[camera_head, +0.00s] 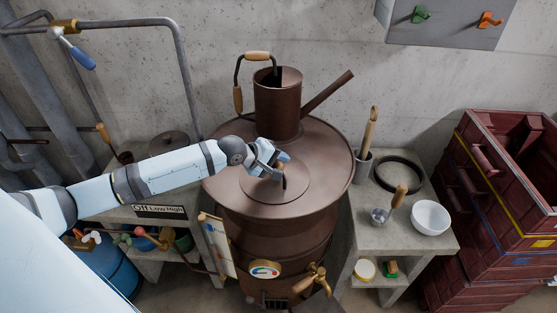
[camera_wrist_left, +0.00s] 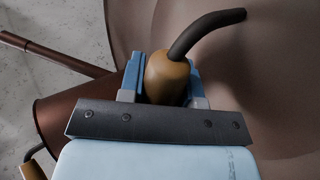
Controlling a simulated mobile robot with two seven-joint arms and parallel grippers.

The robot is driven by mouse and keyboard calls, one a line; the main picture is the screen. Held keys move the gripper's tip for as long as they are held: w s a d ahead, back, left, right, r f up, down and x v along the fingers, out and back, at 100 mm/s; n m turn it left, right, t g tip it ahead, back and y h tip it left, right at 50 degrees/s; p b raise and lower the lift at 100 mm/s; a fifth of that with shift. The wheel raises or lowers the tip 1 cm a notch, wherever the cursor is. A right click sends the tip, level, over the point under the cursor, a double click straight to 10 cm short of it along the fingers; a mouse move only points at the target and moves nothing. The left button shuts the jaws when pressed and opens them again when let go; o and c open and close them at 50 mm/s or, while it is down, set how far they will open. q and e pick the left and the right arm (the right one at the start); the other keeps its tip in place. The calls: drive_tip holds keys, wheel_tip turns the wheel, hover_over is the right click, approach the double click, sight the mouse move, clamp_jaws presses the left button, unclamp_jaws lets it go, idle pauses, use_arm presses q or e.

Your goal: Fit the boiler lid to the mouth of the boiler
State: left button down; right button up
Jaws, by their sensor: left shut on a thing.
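The large brown boiler (camera_head: 330,165) stands in the middle of the head view. My left gripper (camera_head: 277,167) is over its top and shut on the wooden grip of a handle; the grip (camera_wrist_left: 167,78) shows between the fingers in the left wrist view. A dark bent rod (camera_wrist_left: 205,32) runs from the grip to a brown surface. A round brown disc, which looks like the boiler lid (camera_head: 290,192), lies under the gripper at the front of the boiler top. The mouth is not visible, and I cannot tell whether the lid is fully seated. My right gripper is not in view.
A brown can (camera_head: 277,105) with a slanting spout stands behind the gripper. A stand at right holds a dark ring (camera_head: 384,183), a white bowl (camera_head: 431,218) and a scoop. Dark red crates (camera_head: 490,205) are stacked at far right. Pipes (camera_head: 130,23) run at left.

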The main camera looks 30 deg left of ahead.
use_arm(q)
drive_tip(key=c, duration=0.7)
unclamp_jaws()
drive_tip(key=shift+f, duration=0.1)
drive_tip(key=shift+c, duration=0.2)
drive_tip(key=b+v, duration=0.2)
drive_tip(key=v, duration=1.2)
drive_tip(key=shift+w, duration=0.1)
